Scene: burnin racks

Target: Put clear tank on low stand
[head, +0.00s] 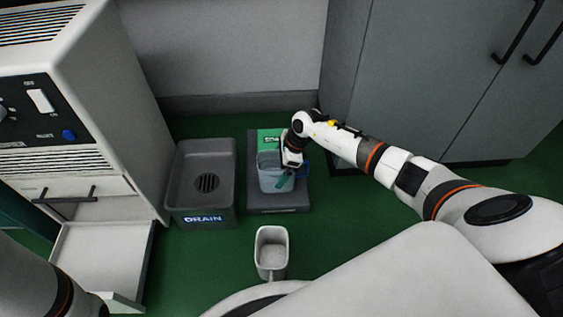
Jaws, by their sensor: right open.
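The clear tank (270,181) is a bluish see-through container. It stands on the low stand (278,209), a dark grey platform on the floor with a green label at its far end. My right gripper (290,165) is at the tank's right rim, and its arm comes in from the right. The gripper is open, and its fingers are partly lost against the tank. A blue part, perhaps a handle, shows at the tank's right side. My left gripper is out of view; only part of my left arm shows at the lower left.
A dark drain basin (187,184) marked DRAIN stands just left of the stand. A white pitcher (271,249) stands on the green floor in front. A white machine (108,108) with a lowered door is at left. Grey cabinets (425,75) stand at back right.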

